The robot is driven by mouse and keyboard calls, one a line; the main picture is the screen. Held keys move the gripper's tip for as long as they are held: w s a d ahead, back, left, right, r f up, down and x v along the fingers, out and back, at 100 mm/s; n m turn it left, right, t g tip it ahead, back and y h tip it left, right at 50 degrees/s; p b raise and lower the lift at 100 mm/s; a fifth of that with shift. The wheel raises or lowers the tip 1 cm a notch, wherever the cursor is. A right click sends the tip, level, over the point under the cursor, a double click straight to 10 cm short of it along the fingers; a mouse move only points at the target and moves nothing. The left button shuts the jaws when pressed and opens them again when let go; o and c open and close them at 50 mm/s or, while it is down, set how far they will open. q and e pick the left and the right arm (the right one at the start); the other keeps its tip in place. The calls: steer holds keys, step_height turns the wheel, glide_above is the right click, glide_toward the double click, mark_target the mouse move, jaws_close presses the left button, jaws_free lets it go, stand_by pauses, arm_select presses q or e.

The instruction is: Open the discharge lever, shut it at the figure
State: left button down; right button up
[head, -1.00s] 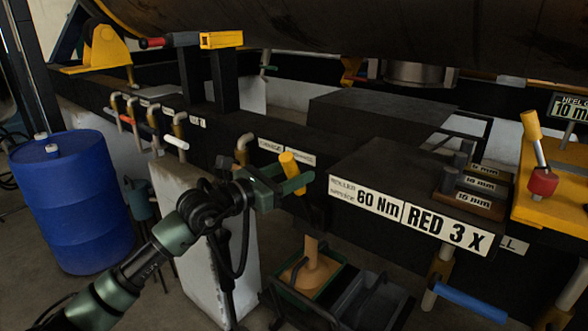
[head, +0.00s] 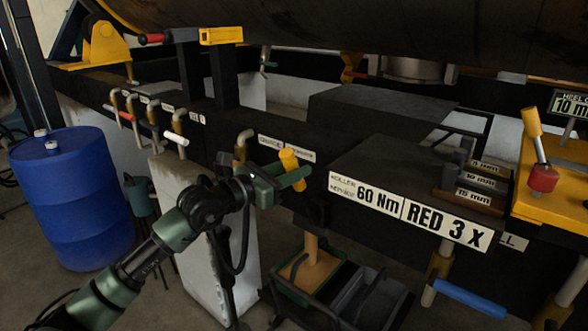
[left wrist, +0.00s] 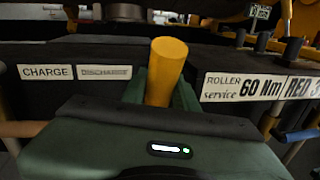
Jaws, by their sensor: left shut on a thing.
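The lever's pivot is hidden. My right gripper is out of view.
A white block (head: 172,196) stands behind my left arm, and a blue drum (head: 72,205) at the left. A sign reading 60 Nm (head: 375,200) and RED 3 X is right of the lever. A dark double bin (head: 368,300) stands beside the green-rimmed one.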

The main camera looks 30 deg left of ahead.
arm_select(q)
steer(key=shift+r, duration=0.15)
stand_by(0.8)
steer(key=w+p, duration=0.1)
steer(key=p, duration=0.1)
steer(key=w+r+g+p, duration=0.1)
steer(key=p, duration=0.1)
steer(key=w+r+g+p, duration=0.1)
steer(key=p, duration=0.1)
steer(key=shift+w+d+r, duration=0.1)
steer(key=shift+w+r, duration=0.15)
steer(key=shift+w, duration=0.05)
steer(key=w+g+p, duration=0.1)
steer(key=w, duration=0.1)
steer(key=w+g+p, duration=0.1)
steer(key=p, duration=0.1)
steer(key=w+g+y+p, duration=0.1)
steer(key=w+p, duration=0.1)
steer(key=shift+w+d+f+n, duration=0.2)
steer(key=shift+w+f+n, duration=0.1)
steer(key=shift+n, duration=0.1)
steer(key=c, duration=1.1)
jaws_free()
steer(key=shift+w+f, duration=0.1)
